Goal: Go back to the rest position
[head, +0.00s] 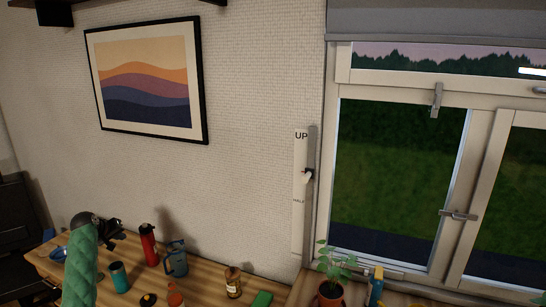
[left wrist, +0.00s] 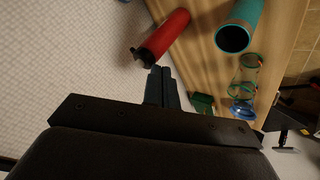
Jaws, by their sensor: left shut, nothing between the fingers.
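My left gripper (head: 116,232) is dark and sits at the end of my green-sleeved arm, at the lower left of the head view. It is just left of a red bottle (head: 148,245) and above the wooden counter. In the left wrist view, its two fingers (left wrist: 161,72) are together and hold nothing. The red bottle (left wrist: 168,36) is close beyond the fingertips there; whether they touch it cannot be told. My right gripper is not in view.
A window (head: 400,170) and a wall lever (head: 307,176) are behind. Air above the counter's middle is clear.

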